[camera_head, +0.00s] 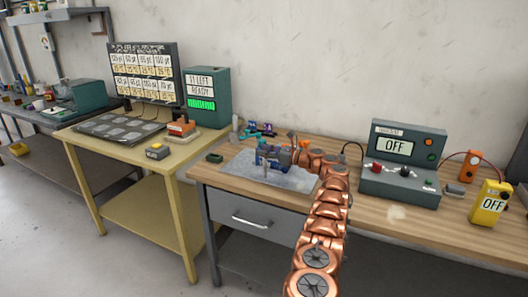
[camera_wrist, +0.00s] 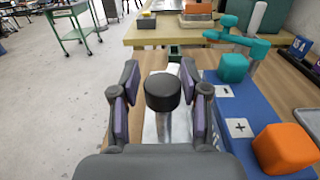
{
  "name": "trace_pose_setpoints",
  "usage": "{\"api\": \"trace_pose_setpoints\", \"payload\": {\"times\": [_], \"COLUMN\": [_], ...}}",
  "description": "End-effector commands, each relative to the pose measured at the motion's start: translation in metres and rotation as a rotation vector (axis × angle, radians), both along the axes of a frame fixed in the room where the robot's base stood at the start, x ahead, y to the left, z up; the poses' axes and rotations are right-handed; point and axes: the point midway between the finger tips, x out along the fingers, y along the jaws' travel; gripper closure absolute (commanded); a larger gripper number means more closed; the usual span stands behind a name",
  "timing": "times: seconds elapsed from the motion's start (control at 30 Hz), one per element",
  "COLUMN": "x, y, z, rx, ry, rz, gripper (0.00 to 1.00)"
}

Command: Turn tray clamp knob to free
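In the wrist view a black round knob (camera_wrist: 163,92) stands on a silver metal part, between the two fingers of my gripper (camera_wrist: 158,84). The fingers have purple-grey pads and stand apart, with a visible gap on each side of the knob. I see no contact. Whether this is the tray clamp knob carries no label here. In the head view my copper arm reaches over the wooden bench to a small blue device (camera_head: 268,155) on a grey metal tray (camera_head: 235,167). My fingers and the knob are too small to make out there.
Beside the knob lies a blue board (camera_wrist: 205,93) marked minus and plus, with a teal block (camera_wrist: 233,68) and an orange block (camera_wrist: 284,148). A power unit reading OFF (camera_head: 402,160) and a yellow meter (camera_head: 490,203) stand to the right. A yellow table (camera_head: 187,151) is left.

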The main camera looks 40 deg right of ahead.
Motion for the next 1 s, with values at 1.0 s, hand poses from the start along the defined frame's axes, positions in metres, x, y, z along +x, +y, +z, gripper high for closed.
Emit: {"api": "trace_pose_setpoints", "payload": {"times": [1.0], "x": [-0.071], "y": [-0.030], "z": [0.002], "rx": [0.000], "ry": [-0.002], "rz": [-0.008], "gripper": [0.39]}}
